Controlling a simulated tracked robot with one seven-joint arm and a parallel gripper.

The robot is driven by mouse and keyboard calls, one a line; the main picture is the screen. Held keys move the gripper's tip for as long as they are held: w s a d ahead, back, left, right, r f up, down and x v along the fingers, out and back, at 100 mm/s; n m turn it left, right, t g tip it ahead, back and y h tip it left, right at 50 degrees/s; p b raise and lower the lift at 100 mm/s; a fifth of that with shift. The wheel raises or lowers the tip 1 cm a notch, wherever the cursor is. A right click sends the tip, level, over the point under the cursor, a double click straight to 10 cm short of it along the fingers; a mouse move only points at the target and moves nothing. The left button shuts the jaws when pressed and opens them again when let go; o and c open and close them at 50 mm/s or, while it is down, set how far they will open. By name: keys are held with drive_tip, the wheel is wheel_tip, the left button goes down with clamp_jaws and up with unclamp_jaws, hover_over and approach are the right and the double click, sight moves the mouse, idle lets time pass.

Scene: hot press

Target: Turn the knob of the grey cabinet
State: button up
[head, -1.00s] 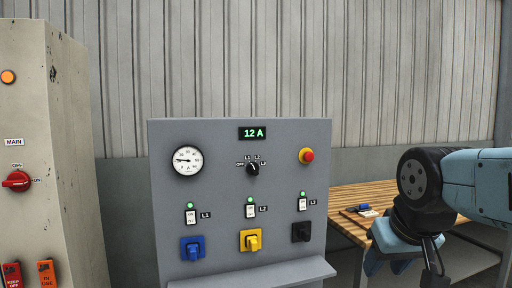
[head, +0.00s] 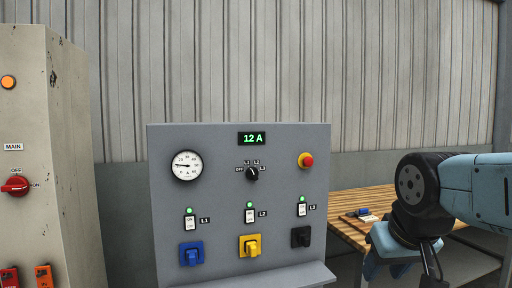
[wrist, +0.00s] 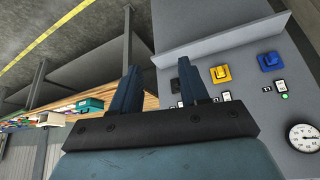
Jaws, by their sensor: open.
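The grey cabinet (head: 225,225) stands in the middle of the head view with its front panel facing me. Its small black knob (head: 252,173) sits high on the panel, below a display reading 12 A, ringed by the labels OFF, L1, L2 and L3. I cannot clearly tell which label it points at. My gripper (wrist: 158,68) is open and empty in the wrist view, its two dark blue fingers spread. In the head view it hangs right of the cabinet, well away from the knob. The knob does not show in the wrist view.
The panel also carries a round gauge (head: 187,165), a red button (head: 306,160), three switches with green lamps, and blue, yellow and black sockets. A ledge (head: 300,275) juts out below. A cream cabinet (head: 75,160) with a red switch stands left; a wooden table (head: 350,205) stands right.

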drive_tip(key=w+a+n+t, duration=0.2)
drive_tip(key=w+t, duration=0.1)
drive_tip(key=w, duration=0.8)
drive_tip(key=n+t+y, duration=0.9)
drive_tip(key=t+y, duration=0.1)
drive_tip(key=t, duration=0.1)
approach(255, 176)
drive_tip(key=x, duration=0.8)
drive_tip(key=shift+w+a, duration=0.15)
drive_tip(key=shift+w, duration=0.15)
drive_tip(key=shift+c, duration=0.2)
clamp_jaws()
